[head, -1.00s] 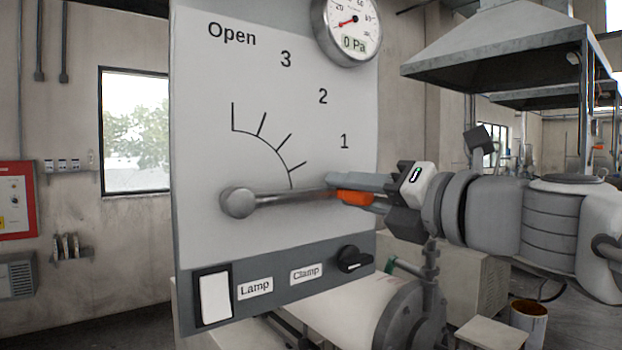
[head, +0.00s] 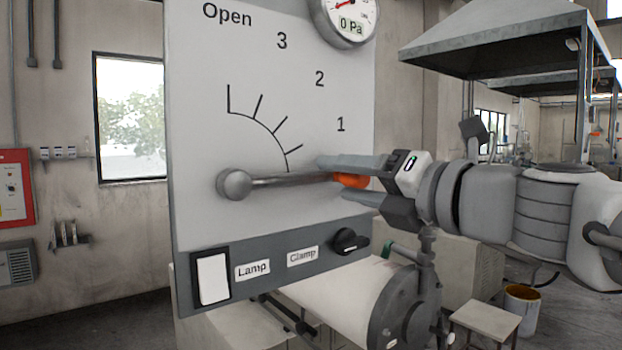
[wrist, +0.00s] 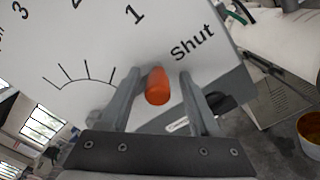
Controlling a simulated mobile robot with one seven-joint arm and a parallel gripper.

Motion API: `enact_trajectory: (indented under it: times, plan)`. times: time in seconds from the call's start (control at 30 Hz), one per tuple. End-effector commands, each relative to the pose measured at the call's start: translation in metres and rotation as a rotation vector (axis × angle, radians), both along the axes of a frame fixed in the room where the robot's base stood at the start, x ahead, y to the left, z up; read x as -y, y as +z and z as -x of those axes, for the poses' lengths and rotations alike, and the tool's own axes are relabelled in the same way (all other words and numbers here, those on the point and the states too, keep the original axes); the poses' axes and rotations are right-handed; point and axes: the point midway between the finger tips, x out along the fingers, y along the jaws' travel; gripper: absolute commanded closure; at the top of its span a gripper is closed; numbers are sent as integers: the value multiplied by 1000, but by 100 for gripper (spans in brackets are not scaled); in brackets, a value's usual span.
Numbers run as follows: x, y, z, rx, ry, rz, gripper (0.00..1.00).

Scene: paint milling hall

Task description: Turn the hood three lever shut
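The hood lever (head: 285,181) has a grey arm on a round pivot and an orange grip (head: 350,181). It points right, nearly level, below the 1 mark on the grey panel (head: 215,150). In the wrist view the orange grip (wrist: 157,87) lies beside the word "Shut" (wrist: 192,42); in the head view my gripper hides that word. My gripper (head: 338,178) is open, one finger above the grip and one below. The wrist view shows a gap on both sides of the grip between the fingers (wrist: 160,78).
Below the dial are a white Lamp switch (head: 213,279) and a black Clamp knob (head: 347,241), close under my lower finger. A mill drum (head: 345,295) stands below the panel.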

Motion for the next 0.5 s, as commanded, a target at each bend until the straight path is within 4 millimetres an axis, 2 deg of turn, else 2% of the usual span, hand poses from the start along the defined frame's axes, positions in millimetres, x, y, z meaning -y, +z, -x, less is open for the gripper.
enact_trajectory:
  times: [0.13, 0.27, 0.5]
  plan:
    - [3, 0, 4, 1, -1, 0, 40]
    - [13, 1, 18, 5, -4, -1, 40]
    - [46, 1, 65, 6, -5, -2, 40]
